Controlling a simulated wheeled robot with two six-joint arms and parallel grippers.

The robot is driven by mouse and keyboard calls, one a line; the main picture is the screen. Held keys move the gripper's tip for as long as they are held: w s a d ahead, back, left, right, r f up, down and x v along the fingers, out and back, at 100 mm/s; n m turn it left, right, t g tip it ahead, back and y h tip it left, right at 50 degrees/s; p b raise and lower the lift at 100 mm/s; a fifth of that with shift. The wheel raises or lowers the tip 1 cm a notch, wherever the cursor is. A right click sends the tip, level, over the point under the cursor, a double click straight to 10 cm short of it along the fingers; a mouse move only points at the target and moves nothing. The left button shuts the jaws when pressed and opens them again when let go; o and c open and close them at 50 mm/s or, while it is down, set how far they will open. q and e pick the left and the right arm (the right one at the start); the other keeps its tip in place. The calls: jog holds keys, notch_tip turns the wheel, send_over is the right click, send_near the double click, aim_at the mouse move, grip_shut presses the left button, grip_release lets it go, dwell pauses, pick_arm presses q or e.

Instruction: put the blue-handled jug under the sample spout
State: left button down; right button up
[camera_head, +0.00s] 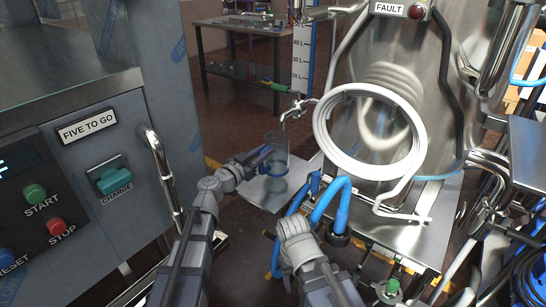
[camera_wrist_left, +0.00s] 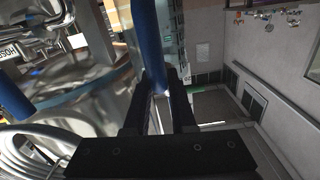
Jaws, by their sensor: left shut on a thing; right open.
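The clear jug (camera_head: 275,157) is upright in the head view, its blue handle (camera_head: 262,155) on its left side. My left gripper (camera_head: 254,162) is shut on that handle. In the left wrist view the blue handle (camera_wrist_left: 147,45) runs between the fingers of my left gripper (camera_wrist_left: 159,88). The sample spout (camera_head: 293,110) is a small metal tap; its tip appears just above the jug's mouth. The jug's base overlaps a metal plate (camera_head: 262,193); I cannot tell whether it touches. My right gripper (camera_head: 281,256) is open and empty, low in the middle, partly hidden by its wrist.
A steel tank (camera_head: 445,130) with a white coiled hose (camera_head: 322,130) stands right of the jug. Blue hoses (camera_head: 335,192) rise close to my right gripper. A control cabinet (camera_head: 90,180) with a metal handle (camera_head: 160,165) stands left. A workbench (camera_head: 240,25) stands behind.

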aim_at(268, 166)
pick_arm(q)
jog(key=x, duration=0.2)
jog(key=shift+w+d, duration=0.15)
jog(key=shift+w, duration=0.25)
jog(key=f+b, duration=0.3)
jog(key=shift+s+f+b, duration=0.2)
jog(key=shift+f+b, duration=0.05)
jog(key=shift+b, duration=0.05)
pick_arm(e)
jog(key=f, duration=0.2)
jog(key=d+f, duration=0.1)
jog(key=shift+w+f, duration=0.25)
jog(key=shift+f, duration=0.1)
pick_arm(q)
jog(key=shift+f, duration=0.2)
jog(key=c, duration=0.8)
grip_release()
jog(key=shift+r, duration=0.1)
jog(key=shift+o, duration=0.2)
jog(key=shift+r, duration=0.25)
jog(key=v, duration=1.2)
